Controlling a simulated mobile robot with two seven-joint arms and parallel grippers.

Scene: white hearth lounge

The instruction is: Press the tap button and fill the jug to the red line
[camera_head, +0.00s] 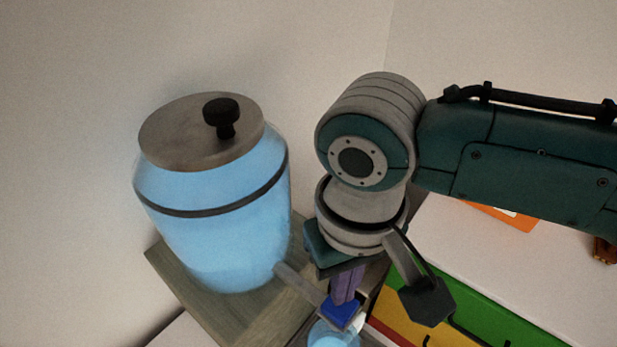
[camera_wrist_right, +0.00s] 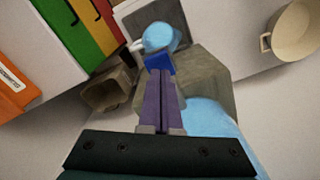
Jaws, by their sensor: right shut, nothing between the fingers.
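A large dispenser (camera_head: 215,240) of light blue water, with a grey lid and black knob, stands on a wooden block (camera_head: 180,275). Its grey tap (camera_head: 300,283) carries a blue button (camera_head: 340,312), also in the right wrist view (camera_wrist_right: 160,63). My right gripper (camera_head: 346,292) has its purple fingers shut and empty, pointing down with tips at the button; they seem to touch it, but whether it is pressed I cannot tell. The jug (camera_head: 333,338), with light blue inside, is below the tap, partly cut off; it shows beyond the button in the wrist view (camera_wrist_right: 160,37). No red line is visible.
Green (camera_head: 490,318) and yellow (camera_head: 400,322) binders stand right of the tap. An orange item (camera_head: 500,215) lies on the white surface behind. In the wrist view, a brown open box (camera_wrist_right: 105,92) is at left and a beige pot (camera_wrist_right: 293,30) at upper right.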

